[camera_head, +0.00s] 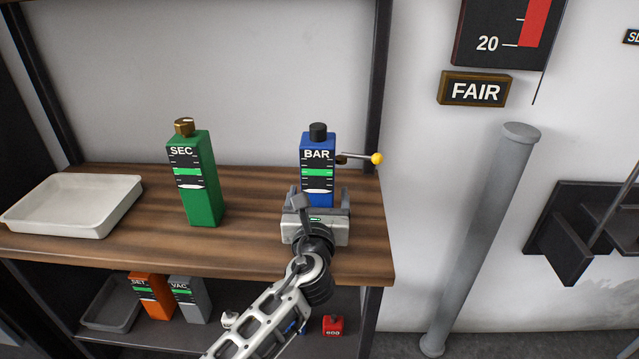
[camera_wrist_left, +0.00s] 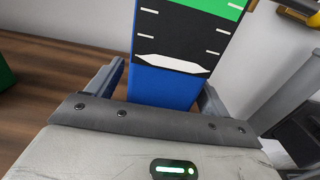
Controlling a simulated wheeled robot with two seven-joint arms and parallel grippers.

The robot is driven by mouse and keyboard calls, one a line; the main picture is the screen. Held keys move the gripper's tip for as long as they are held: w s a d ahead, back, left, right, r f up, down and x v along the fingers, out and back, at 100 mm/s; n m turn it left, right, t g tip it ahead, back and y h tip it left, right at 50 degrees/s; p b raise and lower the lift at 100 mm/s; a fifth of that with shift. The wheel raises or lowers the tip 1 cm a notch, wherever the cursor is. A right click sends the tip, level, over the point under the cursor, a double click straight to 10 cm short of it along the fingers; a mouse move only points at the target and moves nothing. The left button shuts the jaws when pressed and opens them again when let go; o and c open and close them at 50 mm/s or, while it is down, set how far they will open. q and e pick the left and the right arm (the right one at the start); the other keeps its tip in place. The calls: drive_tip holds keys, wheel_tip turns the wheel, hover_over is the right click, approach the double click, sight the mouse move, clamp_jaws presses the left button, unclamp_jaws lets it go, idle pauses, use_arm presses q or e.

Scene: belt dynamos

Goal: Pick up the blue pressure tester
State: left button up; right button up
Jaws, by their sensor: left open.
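The blue pressure tester (camera_head: 318,157), marked BAR with a black cap, stands upright near the right end of the wooden shelf. In the left wrist view the blue tester (camera_wrist_left: 165,88) rises between the two fingers, its base hidden by the gripper body. My left gripper (camera_head: 316,200) is open at the lower front of the tester, with one finger on each side. In the left wrist view the left gripper (camera_wrist_left: 160,88) shows small gaps beside the blue body. I cannot tell whether either finger touches it. My right gripper is not in view.
A green SEC device (camera_head: 193,180) stands left of the tester. A white tray (camera_head: 73,205) lies at the shelf's left. A yellow-knobbed lever (camera_head: 376,158) sticks out just right of the tester. Orange (camera_head: 151,296) and grey (camera_head: 188,299) devices stand on the lower shelf.

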sight(319, 166)
use_arm(q)
drive_tip(key=c, duration=1.5)
drive_tip(key=shift+r, duration=0.15)
drive_tip(key=shift+c, duration=1)
drive_tip(key=shift+r, duration=0.1)
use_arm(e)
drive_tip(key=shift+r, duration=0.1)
use_arm(q)
drive_tip(key=shift+r, duration=0.25)
wheel_tip(319, 166, up, 3)
drive_tip(key=shift+r+p, duration=0.1)
drive_tip(key=shift+p, duration=0.8)
drive_tip(key=s+r+p, duration=0.1)
drive_tip(key=s+r, duration=0.1)
drive_tip(key=s+r+p, duration=0.1)
drive_tip(key=s+r, duration=0.1)
drive_tip(key=r, duration=0.1)
drive_tip(key=shift+s+d, duration=0.15)
drive_tip(key=s+r+p, duration=0.1)
drive_tip(key=s+r, duration=0.3)
drive_tip(key=s, duration=0.5)
drive_tip(key=shift+s+d, duration=0.25)
drive_tip(key=shift+s, duration=0.15)
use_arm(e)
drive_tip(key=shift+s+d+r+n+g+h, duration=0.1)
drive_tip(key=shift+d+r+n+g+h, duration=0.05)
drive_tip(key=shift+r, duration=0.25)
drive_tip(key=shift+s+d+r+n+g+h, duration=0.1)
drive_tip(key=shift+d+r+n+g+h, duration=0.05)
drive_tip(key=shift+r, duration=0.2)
